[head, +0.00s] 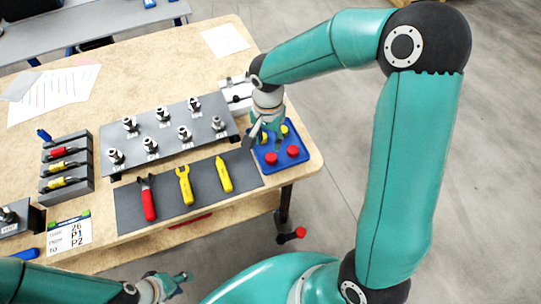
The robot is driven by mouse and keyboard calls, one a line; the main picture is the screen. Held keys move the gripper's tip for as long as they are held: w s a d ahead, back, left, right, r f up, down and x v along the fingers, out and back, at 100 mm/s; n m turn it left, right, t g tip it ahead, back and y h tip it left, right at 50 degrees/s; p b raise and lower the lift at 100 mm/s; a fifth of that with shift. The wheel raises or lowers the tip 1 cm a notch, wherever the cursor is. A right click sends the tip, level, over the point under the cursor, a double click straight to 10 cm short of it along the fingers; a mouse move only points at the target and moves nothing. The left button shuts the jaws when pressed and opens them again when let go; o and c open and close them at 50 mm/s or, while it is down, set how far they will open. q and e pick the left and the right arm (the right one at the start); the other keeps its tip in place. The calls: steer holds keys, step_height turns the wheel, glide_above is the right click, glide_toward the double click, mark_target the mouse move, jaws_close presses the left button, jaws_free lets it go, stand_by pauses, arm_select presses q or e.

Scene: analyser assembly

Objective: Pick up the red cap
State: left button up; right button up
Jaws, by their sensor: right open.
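Two red caps, one at the front left (271,158) and one at the front right (292,151), sit on a blue tray (262,170) at the table's right end. Yellow caps sit behind them on the same tray, partly covered by my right gripper. My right gripper (265,140) is open above the tray, just behind the red caps, pointing down. I see nothing held in it. My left gripper (180,281) is low at the bottom of the view, in front of the table; its opening is unclear.
A grey rack (172,114) with several metal fittings stands left of the tray. A dark mat (160,180) holds red-handled pliers (148,198), a yellow wrench (184,184) and a yellow tool (224,174). A light grey fixture (236,94) stands behind the tray.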

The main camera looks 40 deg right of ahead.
glide_above(270, 158)
steer(key=f, duration=0.4)
steer(key=shift+s+a, duration=0.2)
steer(key=shift+a, duration=0.05)
steer(key=shift+w+d+f+p, duration=0.15)
steer(key=shift+f+p, duration=0.25)
steer(key=shift+f, duration=0.95)
steer(key=shift+w+d+f+p, duration=0.1)
steer(key=shift+d+f+p, duration=0.2)
steer(key=shift+f, duration=1)
steer(key=shift+a, duration=0.1)
steer(key=c, duration=0.3)
